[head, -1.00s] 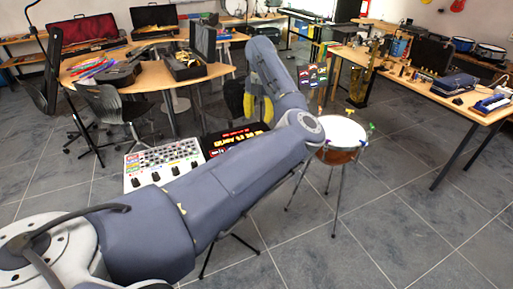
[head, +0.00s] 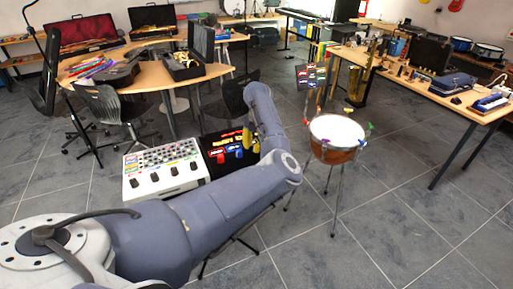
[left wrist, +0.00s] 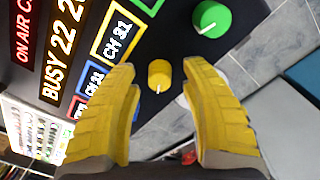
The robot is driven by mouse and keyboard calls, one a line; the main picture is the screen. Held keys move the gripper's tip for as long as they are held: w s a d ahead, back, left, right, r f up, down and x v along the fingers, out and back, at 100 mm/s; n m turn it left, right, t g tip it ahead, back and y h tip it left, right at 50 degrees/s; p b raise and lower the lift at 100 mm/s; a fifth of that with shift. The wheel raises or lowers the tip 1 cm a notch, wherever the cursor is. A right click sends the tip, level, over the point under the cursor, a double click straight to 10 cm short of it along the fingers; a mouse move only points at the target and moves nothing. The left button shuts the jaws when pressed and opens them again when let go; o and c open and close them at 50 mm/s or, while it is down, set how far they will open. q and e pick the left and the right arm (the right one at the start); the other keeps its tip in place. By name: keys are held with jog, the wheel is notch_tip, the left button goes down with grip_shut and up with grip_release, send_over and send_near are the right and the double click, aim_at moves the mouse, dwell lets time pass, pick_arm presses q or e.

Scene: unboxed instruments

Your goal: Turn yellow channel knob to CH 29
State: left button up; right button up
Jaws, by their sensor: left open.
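The yellow channel knob (left wrist: 159,74) stands on a black panel in the left wrist view, its pale pointer line toward the lower side of the picture. Beside it, a yellow-framed display (left wrist: 117,40) reads CH and a number that looks like 21 or 31. My left gripper (left wrist: 159,68) is open, one yellow finger on each side of the knob with gaps between. In the head view, my left gripper (head: 248,138) is at the right part of the black panel (head: 213,143); the yellow knob cannot be told apart there. My right gripper is not in view.
A green knob (left wrist: 210,18) is close by on the panel. Red (head: 220,158) and blue (head: 234,154) knobs sit to the left in the head view. A white mixer (head: 165,172) adjoins the panel. A drum (head: 336,134) stands to the right.

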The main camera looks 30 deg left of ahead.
pick_arm(q)
jog(key=shift+f, duration=0.4)
grip_shut()
